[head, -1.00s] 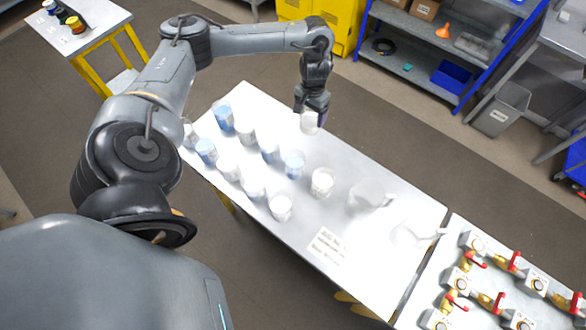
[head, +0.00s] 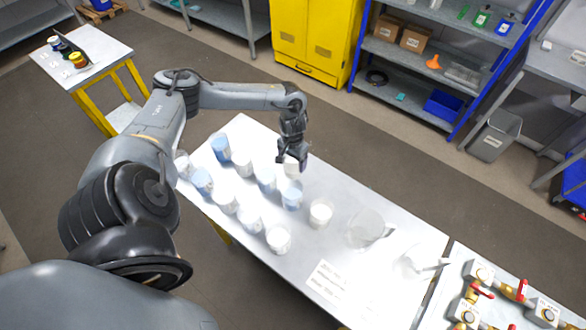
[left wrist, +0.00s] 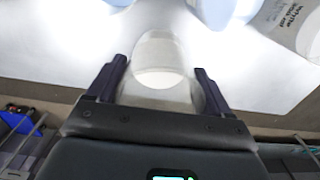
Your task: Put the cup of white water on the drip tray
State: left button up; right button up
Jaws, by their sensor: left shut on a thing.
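My left gripper (head: 291,162) is shut on a whitish cup (head: 292,169) above the far edge of the white table, close to the group of cups. In the left wrist view the held cup (left wrist: 160,62) sits between the two fingers of my left gripper (left wrist: 160,85). Standing on the table are several white cups, such as one (head: 278,239) at the front, and several blue ones, such as one (head: 291,195) just below the held cup in the picture. I cannot make out a drip tray for certain. My right gripper is out of view.
A clear pitcher (head: 364,228), a pale vessel with a handle (head: 418,262) and a printed card (head: 328,280) occupy the table's right part. Valves with red handles (head: 482,291) stand on the adjoining table. A side table (head: 92,78) at upper left holds small bottles.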

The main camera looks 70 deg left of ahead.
pick_arm(q)
jog(key=shift+f, duration=2.1)
jog(key=shift+f, duration=0.15)
jog(key=o, duration=1.1)
jog(key=shift+c, duration=0.2)
notch_tip(320, 180, up, 12)
jog(key=shift+r, duration=0.2)
